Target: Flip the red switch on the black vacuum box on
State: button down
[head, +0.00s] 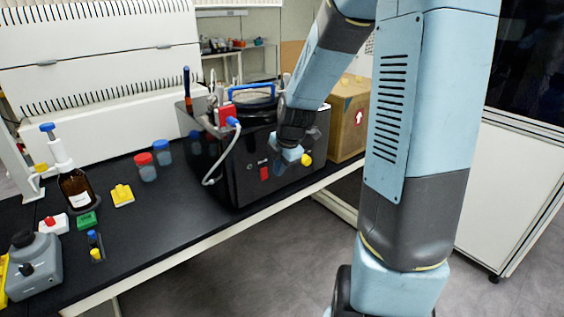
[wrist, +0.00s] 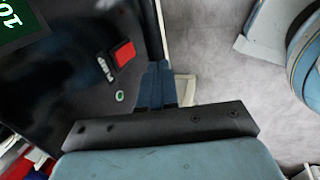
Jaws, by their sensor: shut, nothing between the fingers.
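The black vacuum box (head: 238,178) stands on the black bench in the head view. Its front panel (wrist: 80,60) fills the left of the wrist view. The red switch (head: 264,173) is low on the front face; it also shows in the wrist view (wrist: 124,54), beside white lettering. I cannot tell which way it is tilted. My gripper (head: 290,154) is in front of the box, right of the switch and a little above it. In the wrist view its fingers (wrist: 157,70) are shut and empty, to the right of the switch and apart from it in the picture.
A cardboard box (head: 347,125) stands right of the vacuum box. A white hose (head: 222,165) hangs at its left. A small green round part (wrist: 119,96) and a green display (wrist: 18,22) are on the panel. Bottles and small items occupy the bench's left. Open floor lies in front.

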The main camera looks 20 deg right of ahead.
aim_at(268, 175)
jog(key=shift+w+a+f, duration=0.3)
jog(key=shift+w+f, duration=0.6)
jog(key=shift+f, duration=0.1)
jog(key=shift+w+a+f, duration=0.3)
jog(key=shift+w+f, duration=0.65)
jog(key=shift+w+a+f, duration=0.3)
jog(key=shift+w+f, duration=0.6)
jog(key=shift+f, duration=0.1)
jog(key=shift+w+a+f, duration=0.1)
jog(key=shift+w, duration=0.15)
jog(key=shift+r, duration=0.2)
jog(key=shift+r, duration=0.7)
jog(key=shift+w, duration=0.1)
